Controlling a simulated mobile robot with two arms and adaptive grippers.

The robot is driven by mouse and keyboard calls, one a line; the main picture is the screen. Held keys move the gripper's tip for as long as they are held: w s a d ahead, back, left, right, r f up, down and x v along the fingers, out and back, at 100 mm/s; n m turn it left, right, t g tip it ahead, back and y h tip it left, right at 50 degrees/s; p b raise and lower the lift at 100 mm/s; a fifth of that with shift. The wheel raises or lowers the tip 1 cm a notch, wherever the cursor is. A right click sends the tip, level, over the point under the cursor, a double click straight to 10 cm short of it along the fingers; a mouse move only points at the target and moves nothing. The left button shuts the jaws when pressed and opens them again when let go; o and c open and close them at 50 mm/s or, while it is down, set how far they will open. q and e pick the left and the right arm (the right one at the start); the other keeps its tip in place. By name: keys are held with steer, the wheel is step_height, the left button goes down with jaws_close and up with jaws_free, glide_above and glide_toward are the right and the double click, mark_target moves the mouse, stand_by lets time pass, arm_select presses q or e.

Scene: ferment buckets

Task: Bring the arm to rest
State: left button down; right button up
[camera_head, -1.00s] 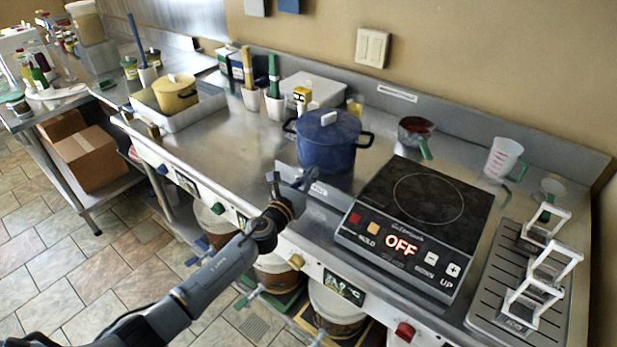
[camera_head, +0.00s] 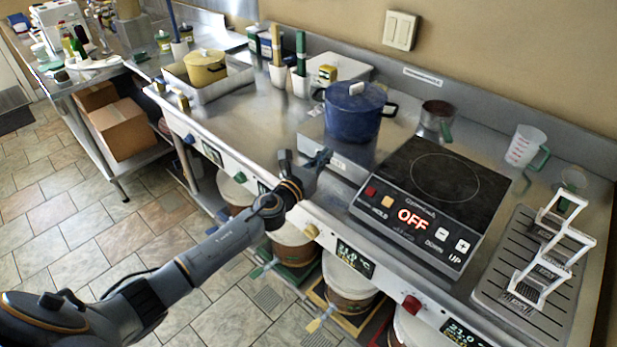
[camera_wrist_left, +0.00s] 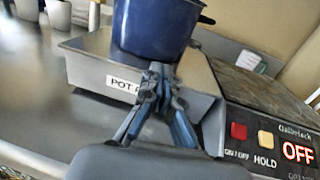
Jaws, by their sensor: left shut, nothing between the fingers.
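My left arm comes in from the lower left in the head view. Its gripper (camera_head: 304,161) hangs over the front part of the steel counter, in front of the blue lidded pot (camera_head: 352,118). In the left wrist view the gripper (camera_wrist_left: 160,72) has its fingertips together with nothing between them. The pot (camera_wrist_left: 155,28) stands upright beyond the fingertips on a low steel stand (camera_wrist_left: 95,72) with a label partly hidden by the fingers. My right gripper is not in view.
The induction hob (camera_head: 440,170), reading OFF, is right of the pot. A drain tray (camera_head: 490,275) with white racks (camera_head: 555,240) lies farther right. A tray (camera_head: 235,82) holds a yellow pot (camera_head: 205,67). Buckets (camera_head: 292,243) stand below. Bare counter (camera_head: 235,115) lies left of my gripper.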

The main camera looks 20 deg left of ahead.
arm_select(q)
steer(key=s+a+f+n+g+y, duration=0.2)
steer(key=s+f+n, duration=0.1)
steer(key=s+n, duration=0.45)
steer(key=s+a+f+n+g+y, duration=0.1)
steer(key=s+f+n+g+y, duration=0.15)
steer(key=s+n, duration=0.45)
steer(key=s+a+f+n+g+y, duration=0.25)
steer(key=s+n, duration=0.25)
steer(key=n, duration=0.4)
steer(key=s+d+f+n+g+h, duration=0.2)
steer(key=s+d+f+n+g, duration=0.15)
steer(key=s+n, duration=0.45)
steer(key=s+d+f+n+g+h, duration=0.15)
steer(key=s+n+g, duration=0.3)
steer(key=s, duration=0.75)
step_height(320, 180, down, 27)
steer(key=s+d, duration=0.1)
steer(key=s, duration=0.1)
steer(key=s+a+f+g, duration=0.1)
steer(key=s+a+f, duration=0.2)
steer(key=s+f, duration=1.2)
steer(key=shift+s+f+g+b, duration=0.3)
steer(key=shift+s+g, duration=0.1)
steer(key=shift+s, duration=0.55)
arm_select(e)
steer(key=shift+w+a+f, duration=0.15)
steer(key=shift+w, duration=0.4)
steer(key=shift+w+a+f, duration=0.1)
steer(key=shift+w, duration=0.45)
